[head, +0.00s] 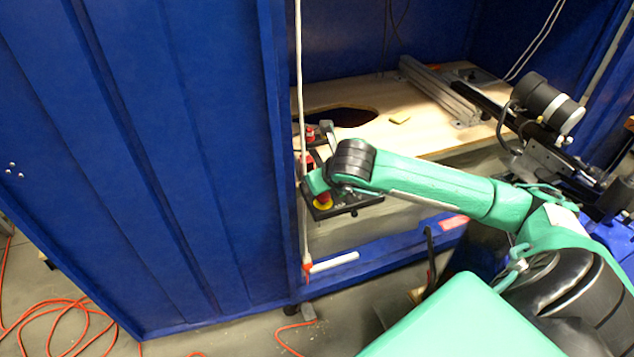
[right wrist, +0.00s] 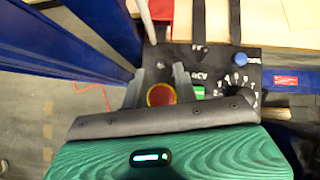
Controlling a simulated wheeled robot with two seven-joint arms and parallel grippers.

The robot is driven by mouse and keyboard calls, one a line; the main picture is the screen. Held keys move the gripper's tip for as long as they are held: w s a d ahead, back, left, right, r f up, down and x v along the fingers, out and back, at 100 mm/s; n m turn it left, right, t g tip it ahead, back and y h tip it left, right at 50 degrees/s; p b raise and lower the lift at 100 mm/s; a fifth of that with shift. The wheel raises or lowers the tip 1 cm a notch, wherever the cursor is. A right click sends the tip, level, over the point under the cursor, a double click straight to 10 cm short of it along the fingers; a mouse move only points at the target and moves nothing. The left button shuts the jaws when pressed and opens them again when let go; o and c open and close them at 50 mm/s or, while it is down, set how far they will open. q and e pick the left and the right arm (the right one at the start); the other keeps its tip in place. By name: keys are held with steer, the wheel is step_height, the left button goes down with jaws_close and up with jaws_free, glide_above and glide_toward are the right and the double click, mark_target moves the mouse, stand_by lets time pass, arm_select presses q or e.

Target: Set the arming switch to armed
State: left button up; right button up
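A black control panel (head: 350,208) sits at the front edge of the tank opening, and it fills the middle of the right wrist view (right wrist: 222,66). It carries a red button on a yellow ring (right wrist: 161,95), a green piece (right wrist: 198,92), a blue button (right wrist: 239,59) and a black dial (right wrist: 244,101) with white marks. The red button also shows in the head view (head: 323,200). My right gripper (right wrist: 158,84) is over the panel, its two grey fingers apart, one on each side of the red button. I cannot tell whether they touch it. I cannot tell which control is the arming switch. My left gripper is out of view.
A white vertical pole (head: 299,110) stands just left of the panel. A blue corrugated wall (head: 150,150) fills the left. A wooden board (head: 420,130) with a dark hole lies behind the panel. Orange cable (head: 60,320) lies on the floor.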

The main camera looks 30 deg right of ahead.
steer(key=d+v, duration=0.1)
steer(key=v, duration=0.9)
steer(key=shift+s+a+r, duration=0.2)
steer(key=shift+a+r, duration=0.1)
steer(key=shift+a, duration=0.15)
